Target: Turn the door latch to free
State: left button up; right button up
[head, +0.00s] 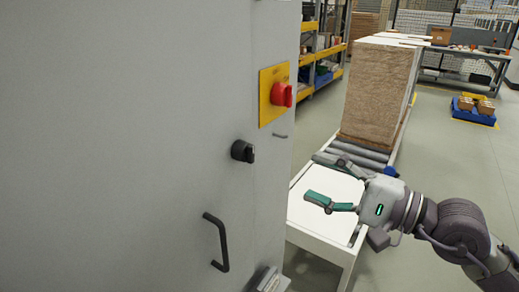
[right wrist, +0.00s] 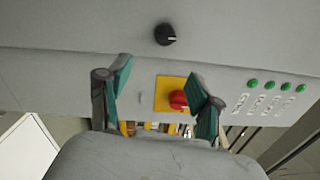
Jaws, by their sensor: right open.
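The door latch is a small black knob (head: 243,151) on the grey cabinet door (head: 130,150), above a black bar handle (head: 218,242). The knob also shows in the right wrist view (right wrist: 165,34) at the top, with a pale mark on its face. My right gripper (head: 314,176) is open and empty, to the right of the knob and apart from it. In the right wrist view its green-padded fingers (right wrist: 160,70) are spread, with the knob beyond and between their tips. My left gripper is not in view.
A red rotary switch (head: 281,94) on a yellow plate (head: 265,90) sits above and right of the knob. Several green buttons (right wrist: 269,85) show in the right wrist view.

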aim_at(253, 155)
jog(key=w+a+p, duration=0.2)
jog(key=a, duration=0.1)
jog(key=w+a+r+n+p, duration=0.1)
jog(key=w+a+p, duration=0.1)
jog(key=a, duration=0.2)
jog(key=w+a+n+p, duration=0.1)
jog(key=w+a+p, duration=0.1)
jog(key=a+p, duration=0.1)
jog(key=shift+a+r, duration=0.2)
jog(key=shift+a, duration=0.1)
jog(key=shift+w+a+f, duration=0.15)
jog(key=shift+w+a, duration=0.15)
jog(key=shift+a, duration=0.15)
jog(key=c, duration=1.1)
jog(key=shift+c, duration=0.2)
